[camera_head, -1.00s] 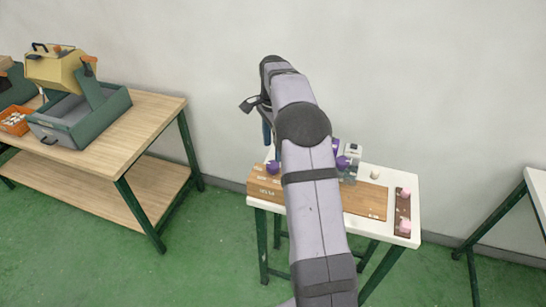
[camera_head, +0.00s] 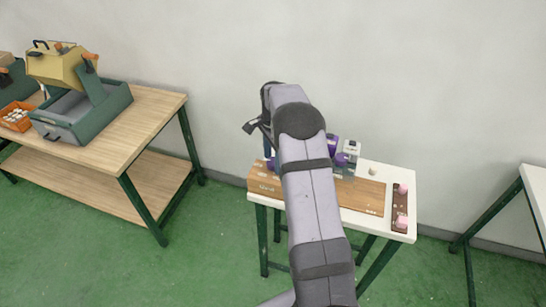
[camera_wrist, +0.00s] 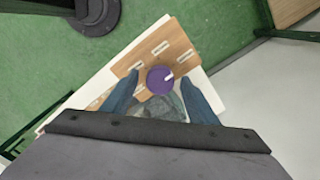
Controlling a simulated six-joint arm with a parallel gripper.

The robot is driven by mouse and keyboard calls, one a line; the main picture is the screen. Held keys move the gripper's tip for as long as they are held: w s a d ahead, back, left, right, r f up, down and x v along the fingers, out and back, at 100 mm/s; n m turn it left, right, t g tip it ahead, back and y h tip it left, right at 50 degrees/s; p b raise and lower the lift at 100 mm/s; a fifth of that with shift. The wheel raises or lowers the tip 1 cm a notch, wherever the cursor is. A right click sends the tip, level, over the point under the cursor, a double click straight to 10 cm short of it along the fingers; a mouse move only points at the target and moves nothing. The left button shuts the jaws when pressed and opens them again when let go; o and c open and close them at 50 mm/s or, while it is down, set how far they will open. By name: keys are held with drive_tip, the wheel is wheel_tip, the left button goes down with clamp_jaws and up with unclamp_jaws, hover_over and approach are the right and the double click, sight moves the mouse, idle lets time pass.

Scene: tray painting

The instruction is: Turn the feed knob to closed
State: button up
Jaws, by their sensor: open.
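The purple round feed knob (camera_wrist: 160,81) sits on a wooden panel (camera_wrist: 168,37) in the wrist view. A white mark on the knob points to the upper right. Small white labels surround it, too small to read. My gripper (camera_wrist: 160,76) is open, with one blue finger on each side of the knob. I cannot tell whether the fingers touch it. In the head view, the knob (camera_head: 270,163) shows purple at the wooden block's (camera_head: 262,186) top, beside my arm. My arm hides part of the block and table.
The white table (camera_head: 372,227) also holds purple and clear parts (camera_head: 347,158), a wooden board (camera_head: 365,196) and a dark strip with pink pieces (camera_head: 400,206). A workbench (camera_head: 150,112) with a green and yellow machine (camera_head: 88,115) stands at left.

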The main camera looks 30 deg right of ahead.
drive_tip(key=c, duration=1.1)
drive_tip(key=shift+o, duration=0.2)
